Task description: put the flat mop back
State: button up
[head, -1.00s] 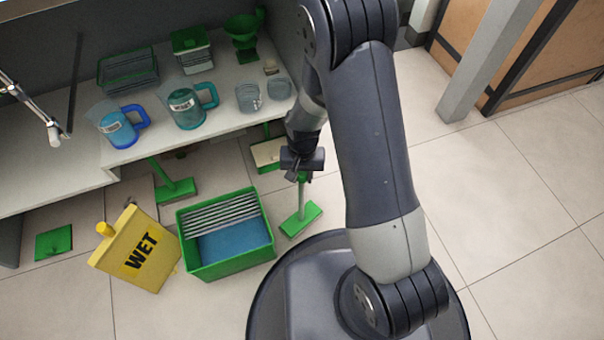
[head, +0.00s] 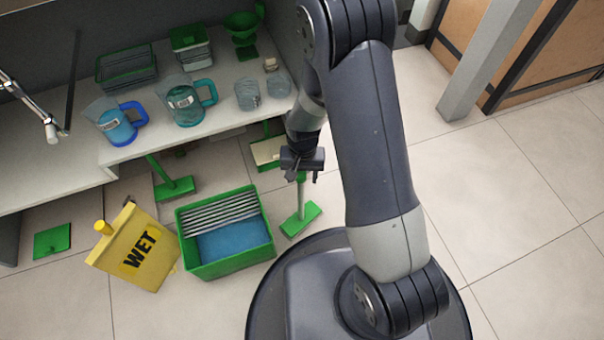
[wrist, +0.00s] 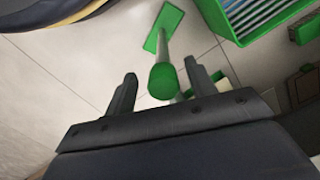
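A flat mop with a green rectangular head (head: 301,219) stands on the floor to the right of the green bucket. Its handle rises to my gripper (head: 303,177). In the wrist view the handle's round green end (wrist: 162,81) shows between the two spread fingers of my gripper (wrist: 160,72), with visible gaps on both sides. The mop head (wrist: 164,27) is on the floor beyond. My gripper is open. Another green-headed tool (head: 175,189) stands under the counter, its upper handle hidden. A pale-topped green piece (head: 268,153) is partly hidden behind my arm.
The green bucket (head: 229,262) with a grey striped insert and blue inside stands left of the mop. A yellow WET sign (head: 137,248) is beside it. The counter (head: 215,129) above holds jugs, glasses and green containers. Open floor (head: 500,210) lies to the right.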

jog(key=r+p, duration=0.1)
jog(key=r, duration=0.2)
jog(key=r+p, duration=0.2)
jog(key=r, duration=0.2)
jog(key=r+p, duration=0.1)
jog(key=r, duration=0.2)
jog(key=shift+w+d+r+p, duration=0.1)
jog(key=shift+w+r+p, duration=0.25)
jog(key=shift+w+r, duration=0.05)
jog(key=shift+s+f+b, duration=0.2)
jog(key=shift+f+b, duration=0.8)
jog(key=shift+f, duration=1.45)
jog(key=shift+s+f+b, duration=0.2)
jog(key=shift+f+b, duration=0.75)
jog(key=shift+f, duration=1.5)
jog(key=shift+f, duration=0.1)
